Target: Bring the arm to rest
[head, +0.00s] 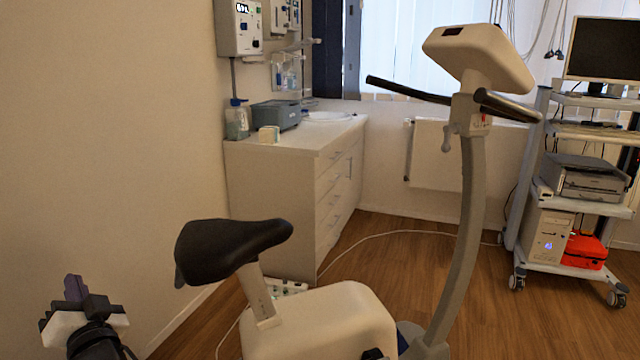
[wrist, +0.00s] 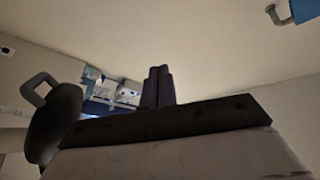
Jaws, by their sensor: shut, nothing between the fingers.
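My gripper (head: 75,288) is at the lower left of the head view, close to the bare wall and left of the exercise bike. Its dark purple fingers stand together, shut, with nothing between them. In the wrist view the fingers (wrist: 158,86) rise side by side in the middle, touching each other, above the dark gripper body. Only the end of my arm shows in the head view; the rest is out of frame.
An exercise bike with a black saddle (head: 232,246) and a console (head: 479,55) stands in front. A white cabinet (head: 290,170) is behind it. A wheeled equipment cart (head: 580,205) stands at right. Wooden floor (head: 420,262) is open between bike and cart, crossed by a pale cable.

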